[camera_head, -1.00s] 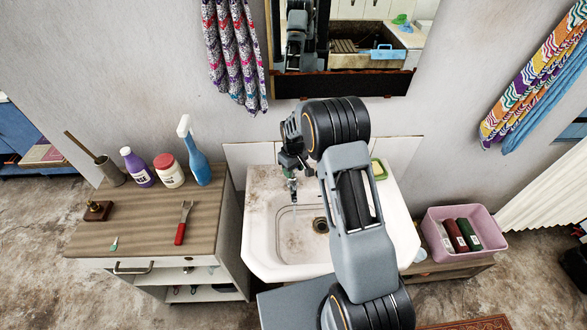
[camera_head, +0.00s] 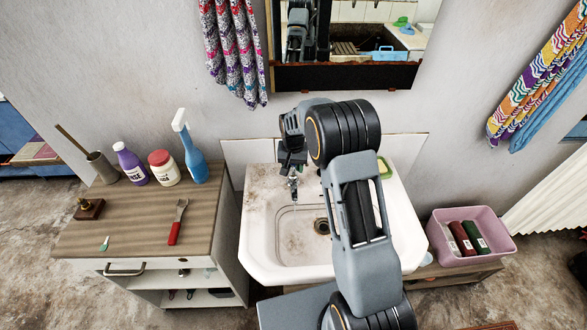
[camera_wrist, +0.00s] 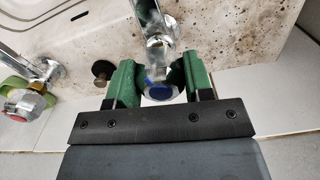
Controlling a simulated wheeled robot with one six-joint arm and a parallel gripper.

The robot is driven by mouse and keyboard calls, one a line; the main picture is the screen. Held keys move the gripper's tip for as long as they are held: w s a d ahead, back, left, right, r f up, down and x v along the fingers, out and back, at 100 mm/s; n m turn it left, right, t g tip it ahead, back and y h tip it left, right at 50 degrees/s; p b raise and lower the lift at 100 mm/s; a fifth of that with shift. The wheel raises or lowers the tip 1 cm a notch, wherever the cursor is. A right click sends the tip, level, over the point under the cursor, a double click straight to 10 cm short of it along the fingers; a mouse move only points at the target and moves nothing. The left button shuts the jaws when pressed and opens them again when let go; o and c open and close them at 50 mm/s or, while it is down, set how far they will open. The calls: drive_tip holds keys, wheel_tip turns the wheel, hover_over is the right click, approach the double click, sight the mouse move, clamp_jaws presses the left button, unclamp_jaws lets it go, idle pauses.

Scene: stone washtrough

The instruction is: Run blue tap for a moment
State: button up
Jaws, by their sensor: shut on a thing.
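The blue tap (camera_wrist: 160,91) shows in the wrist view as a chrome tap with a blue-marked knob. My gripper (camera_wrist: 157,78) has its two green fingers on either side of this knob and is shut on it. In the head view my gripper (camera_head: 291,168) is over the back left of the white basin (camera_head: 255,240), and the knob is hidden. A chrome spout (camera_head: 294,190) shows below the gripper. I cannot tell whether water is running. The red-marked tap (camera_wrist: 28,103) is to the left in the wrist view, apart from my fingers.
A cabinet (camera_head: 135,225) at left carries a blue spray bottle (camera_head: 193,150), other containers and a red-handled tool (camera_head: 177,222). A green soap dish (camera_head: 386,172) sits on the basin's right rim. A pink tub (camera_head: 490,248) stands at right. A mirror (camera_head: 345,76) hangs above.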

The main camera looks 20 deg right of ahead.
drive_tip(key=shift+w+a+m+b, duration=0.1)
drive_tip(key=shift+m+b, duration=0.35)
drive_tip(key=shift+m, duration=1.05)
drive_tip(key=shift+r, duration=0.1)
drive_tip(key=o, duration=0.9)
wheel_tip(320, 180, up, 14)
drive_tip(key=shift+f+b, duration=0.1)
drive_tip(key=shift+b, duration=0.45)
